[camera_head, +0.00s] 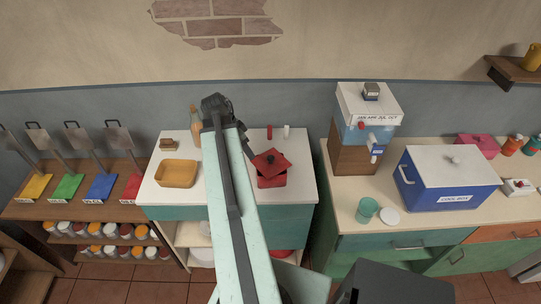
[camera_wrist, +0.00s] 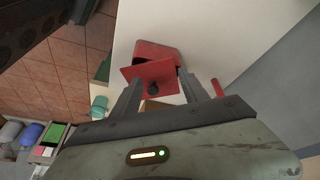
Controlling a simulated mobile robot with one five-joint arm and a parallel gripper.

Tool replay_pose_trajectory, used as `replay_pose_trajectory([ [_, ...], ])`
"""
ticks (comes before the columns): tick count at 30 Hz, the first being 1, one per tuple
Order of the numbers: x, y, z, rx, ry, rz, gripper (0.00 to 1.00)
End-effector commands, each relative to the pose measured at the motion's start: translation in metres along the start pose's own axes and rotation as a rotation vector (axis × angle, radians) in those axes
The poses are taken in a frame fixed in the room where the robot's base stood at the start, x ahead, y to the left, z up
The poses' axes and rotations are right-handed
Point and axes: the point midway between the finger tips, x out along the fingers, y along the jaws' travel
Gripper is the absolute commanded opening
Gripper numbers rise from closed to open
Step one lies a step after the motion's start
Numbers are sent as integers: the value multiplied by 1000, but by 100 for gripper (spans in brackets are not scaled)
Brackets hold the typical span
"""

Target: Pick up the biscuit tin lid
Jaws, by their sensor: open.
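The biscuit tin lid is a red square plate with a small dark knob. In the wrist view the lid (camera_wrist: 150,73) lies beyond my gripper (camera_wrist: 160,77), with the knob between the lines of the two fingers. The fingers are apart and hold nothing; I cannot tell whether they touch the lid. In the head view the lid (camera_head: 270,162) sits askew on the red biscuit tin (camera_head: 272,181), just right of my arm. The tin also shows behind the lid in the wrist view (camera_wrist: 155,48).
The white counter top (camera_head: 302,183) also bears a yellow tray (camera_head: 176,174), a bottle (camera_head: 195,122) and a small red cylinder (camera_head: 269,132) behind the tin. Bare counter lies right of the tin. A gap separates this counter from the one with the blue cool box (camera_head: 450,195).

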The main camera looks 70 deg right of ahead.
Motion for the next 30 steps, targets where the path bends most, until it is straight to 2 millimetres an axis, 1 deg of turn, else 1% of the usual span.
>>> replay_pose_trajectory([
  [1, 0, 13, -28, 91, 12, 18, 52],
  [3, 5, 26, -50, 180, 26, 33, 52],
  [6, 9, 34, -64, 237, 36, 42, 52],
  [10, 14, 34, -64, 244, 37, 43, 52],
  [16, 39, 34, -62, 242, 37, 42, 52],
  [20, 38, 34, -63, 240, 37, 42, 52],
  [22, 44, 33, -62, 239, 37, 41, 52],
  [28, 77, 28, -56, 239, 36, 41, 52],
  [30, 88, 29, -57, 238, 36, 41, 52],
])
